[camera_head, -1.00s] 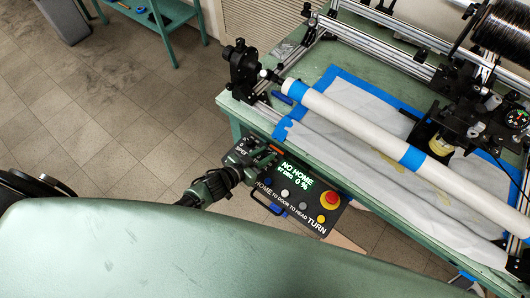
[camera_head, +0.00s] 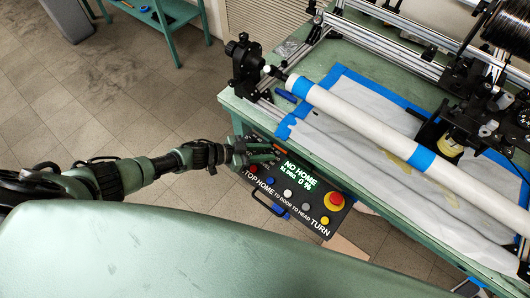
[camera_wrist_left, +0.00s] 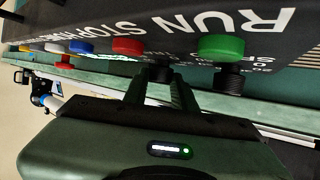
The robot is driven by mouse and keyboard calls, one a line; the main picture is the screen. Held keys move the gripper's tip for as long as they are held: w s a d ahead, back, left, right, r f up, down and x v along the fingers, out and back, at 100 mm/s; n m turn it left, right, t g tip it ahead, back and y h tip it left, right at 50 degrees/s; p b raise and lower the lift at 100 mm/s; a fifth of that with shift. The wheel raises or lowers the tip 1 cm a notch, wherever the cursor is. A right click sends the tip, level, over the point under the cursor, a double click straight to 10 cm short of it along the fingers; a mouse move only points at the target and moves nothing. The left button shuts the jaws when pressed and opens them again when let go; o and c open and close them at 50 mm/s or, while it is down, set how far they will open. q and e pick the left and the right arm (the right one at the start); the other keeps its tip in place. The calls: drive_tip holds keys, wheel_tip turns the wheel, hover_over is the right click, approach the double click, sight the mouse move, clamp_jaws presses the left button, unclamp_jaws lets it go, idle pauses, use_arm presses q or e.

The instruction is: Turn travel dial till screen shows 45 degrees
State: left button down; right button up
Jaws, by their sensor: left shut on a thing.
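The control panel (camera_head: 325,231) is a black box at the table's front edge. Its lit screen (camera_head: 298,175) reads "NO HOME", with a DEG line and "0 %"; the degree figure is too small to read surely. My left gripper (camera_head: 270,152) is at the panel's upper left corner and hides the dials there. In the left wrist view two black dials (camera_wrist_left: 230,80) and (camera_wrist_left: 160,73) stand side by side, near the green and red buttons. My left gripper's fingers (camera_wrist_left: 163,88) are shut on the dial by the red button. My right gripper is out of view.
A red stop button (camera_head: 334,200) and a yellow button (camera_head: 324,220) sit on the panel's right. The green table (camera_head: 237,105) carries a white tube (camera_head: 370,131) with blue tape, rails and a winding carriage.

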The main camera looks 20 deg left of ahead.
use_arm(q)
drive_tip(key=c, duration=1.1)
unclamp_jaws()
drive_tip(key=shift+c, duration=0.2)
drive_tip(key=v, duration=0.7)
drive_tip(key=shift+s+a+r, duration=0.1)
drive_tip(key=shift+s+a, duration=0.1)
drive_tip(key=shift+a, duration=0.05)
